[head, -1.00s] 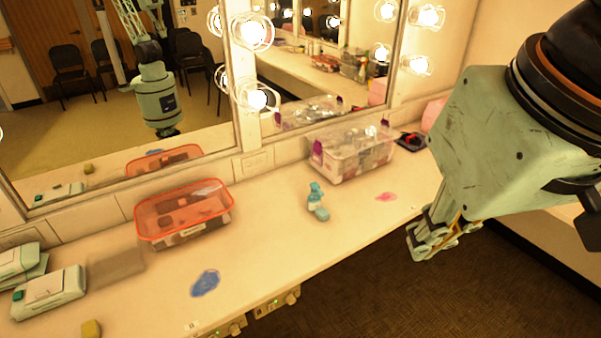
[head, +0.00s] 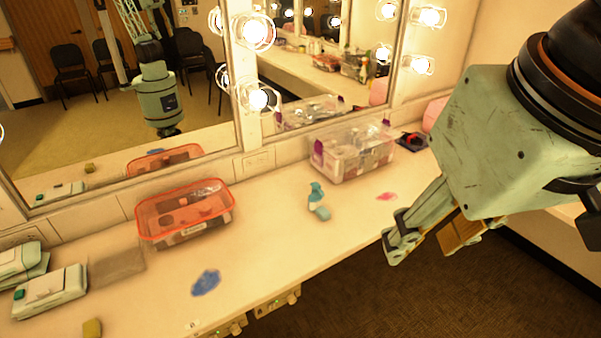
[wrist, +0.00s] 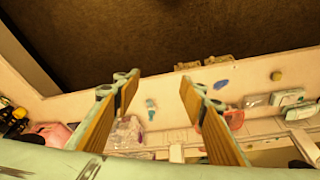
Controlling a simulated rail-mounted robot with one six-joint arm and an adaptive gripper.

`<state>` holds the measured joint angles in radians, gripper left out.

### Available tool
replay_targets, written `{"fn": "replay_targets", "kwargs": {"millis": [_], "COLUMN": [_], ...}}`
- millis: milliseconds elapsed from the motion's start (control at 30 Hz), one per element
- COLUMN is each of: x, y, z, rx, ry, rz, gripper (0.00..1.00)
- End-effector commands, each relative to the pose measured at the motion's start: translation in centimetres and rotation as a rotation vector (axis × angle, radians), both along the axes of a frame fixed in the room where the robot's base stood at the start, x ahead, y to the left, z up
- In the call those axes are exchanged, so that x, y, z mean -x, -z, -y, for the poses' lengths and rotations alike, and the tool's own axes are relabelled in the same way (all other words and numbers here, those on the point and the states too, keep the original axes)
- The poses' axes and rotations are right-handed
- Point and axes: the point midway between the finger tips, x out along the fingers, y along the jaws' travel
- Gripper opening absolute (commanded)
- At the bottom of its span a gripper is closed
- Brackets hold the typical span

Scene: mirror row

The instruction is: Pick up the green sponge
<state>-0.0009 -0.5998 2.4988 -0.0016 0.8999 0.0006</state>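A small teal-green sponge (head: 322,213) lies on the white counter, right in front of a teal bottle (head: 315,193). It looks close to or touching the bottle; I cannot tell which. In the wrist view the bottle and sponge show as a small teal patch (wrist: 151,108) between my fingers, well beyond them. My gripper (head: 422,250) is open and empty, to the right of the sponge and off the counter's front edge. Its two fingers stand wide apart in the wrist view (wrist: 158,84).
A clear bin with purple latches (head: 352,152) stands behind the sponge at the mirror. An orange-rimmed container (head: 185,212), a blue smear (head: 205,282), a yellow sponge (head: 92,328) and pale green cases (head: 50,290) are left. A pink smear (head: 386,197) is right.

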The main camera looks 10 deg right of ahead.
Motion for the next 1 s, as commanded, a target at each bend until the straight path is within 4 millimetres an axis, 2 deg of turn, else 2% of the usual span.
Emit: {"fn": "replay_targets", "kwargs": {"millis": [167, 367, 1000], "x": [-0.6, -2.5, -12.6], "y": [-0.2, -0.7, -1.7], "z": [0.0, 0.0, 0.0], "rx": [0.001, 0.006, 0.025], "ry": [-0.004, -0.016, -0.078], "rz": [-0.004, -0.016, -0.07], "gripper": [0.39, 0.39, 0.39]}}
